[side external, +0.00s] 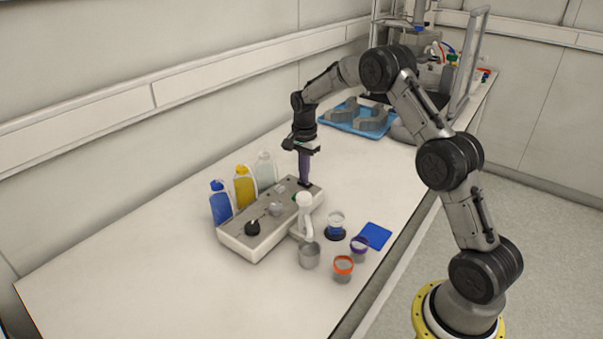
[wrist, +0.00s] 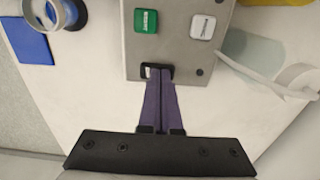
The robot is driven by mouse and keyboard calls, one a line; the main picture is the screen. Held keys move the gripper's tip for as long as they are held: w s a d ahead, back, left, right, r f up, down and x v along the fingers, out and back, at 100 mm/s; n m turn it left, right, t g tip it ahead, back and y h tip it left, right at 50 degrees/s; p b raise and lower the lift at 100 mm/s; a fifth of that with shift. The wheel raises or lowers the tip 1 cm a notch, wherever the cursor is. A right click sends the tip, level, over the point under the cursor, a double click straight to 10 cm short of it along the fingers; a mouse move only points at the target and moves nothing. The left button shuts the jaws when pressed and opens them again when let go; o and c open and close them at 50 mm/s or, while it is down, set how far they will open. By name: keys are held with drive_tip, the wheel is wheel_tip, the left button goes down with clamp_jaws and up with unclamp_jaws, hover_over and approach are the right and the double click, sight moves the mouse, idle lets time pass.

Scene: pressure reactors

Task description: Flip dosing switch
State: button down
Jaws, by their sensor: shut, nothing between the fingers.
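The dosing unit (side external: 240,226) is a long box with a grey top and white sides on the bench. Its grey top (wrist: 177,41) also shows in the wrist view, with a green button (wrist: 146,21) and a white button (wrist: 203,27). A small black-and-white switch (wrist: 149,71) sits near the panel's edge, partly hidden by my fingertips. My gripper (side external: 304,184) points down over the far right end of the unit. In the wrist view its purple fingers (wrist: 160,76) are shut with nothing between them, their tips at the switch. I cannot tell if they touch it.
Blue (side external: 221,204), yellow (side external: 244,187) and clear (side external: 265,170) bottles stand behind the unit. A white spout (side external: 304,212), a metal cup (side external: 309,255), glass jars with orange (side external: 343,267) and purple (side external: 359,248) rims, and a blue pad (side external: 375,236) are in front. The left bench is clear.

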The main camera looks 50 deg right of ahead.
drive_tip(key=shift+s, duration=0.35)
drive_tip(key=shift+r, duration=0.2)
wheel_tip(320, 180, up, 14)
idle(0.4)
drive_tip(key=shift+w+f, duration=0.1)
drive_tip(key=shift+w, duration=0.05)
drive_tip(key=shift+w+a, duration=0.25)
drive_tip(key=shift+w, duration=0.35)
wheel_tip(320, 180, down, 13)
drive_tip(key=shift+f, duration=0.55)
